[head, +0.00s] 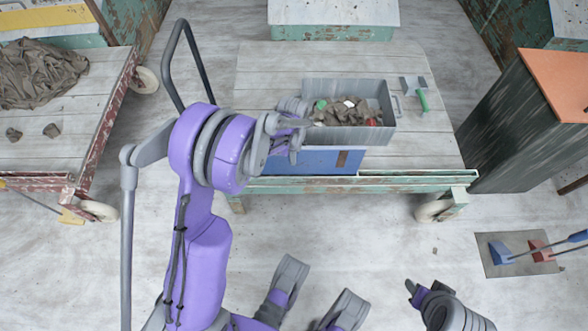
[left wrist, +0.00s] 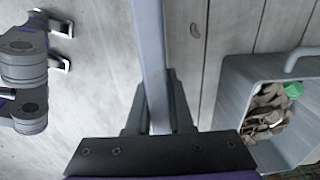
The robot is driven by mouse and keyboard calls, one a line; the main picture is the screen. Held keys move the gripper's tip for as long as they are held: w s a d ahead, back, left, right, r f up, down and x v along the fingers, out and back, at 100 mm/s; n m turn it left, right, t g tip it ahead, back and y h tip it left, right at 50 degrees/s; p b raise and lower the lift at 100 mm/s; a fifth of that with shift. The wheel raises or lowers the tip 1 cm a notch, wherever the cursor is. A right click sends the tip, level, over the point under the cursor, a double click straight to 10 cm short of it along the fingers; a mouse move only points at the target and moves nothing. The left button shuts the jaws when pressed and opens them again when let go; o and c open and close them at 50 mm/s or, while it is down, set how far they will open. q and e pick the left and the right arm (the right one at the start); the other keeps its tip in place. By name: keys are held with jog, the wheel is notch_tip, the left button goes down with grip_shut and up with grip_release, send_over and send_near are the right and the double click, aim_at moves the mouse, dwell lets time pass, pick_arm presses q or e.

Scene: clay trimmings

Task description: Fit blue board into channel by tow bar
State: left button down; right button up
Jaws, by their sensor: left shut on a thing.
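A blue board (head: 318,163) with a brown patch is at the front edge of the green cart, just beside the green rail (head: 415,181). My left gripper (head: 290,138) is above its left part. In the left wrist view, that gripper (left wrist: 159,125) is shut on a long, thin blue-grey strip (left wrist: 150,50), which looks like the board's edge. I cannot tell whether the board's lower edge sits in the channel. A dark bent bar (head: 188,50) rises left of the cart and may be the tow bar; my arm hides its base. My right arm's end (head: 428,296) is low right, its jaws unclear.
A grey bin (head: 390,125) of clay trimmings stands on the cart right behind the board, also in the left wrist view (left wrist: 235,85). A green-handled tool (head: 422,100) lies right of it. A red-edged cart (head: 95,135) stands left.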

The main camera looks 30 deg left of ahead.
pick_arm(q)
jog(key=shift+f+b, duration=0.7)
jog(key=shift+f, duration=2.1)
jog(key=shift+f, duration=0.1)
jog(key=c, duration=0.8)
grip_release()
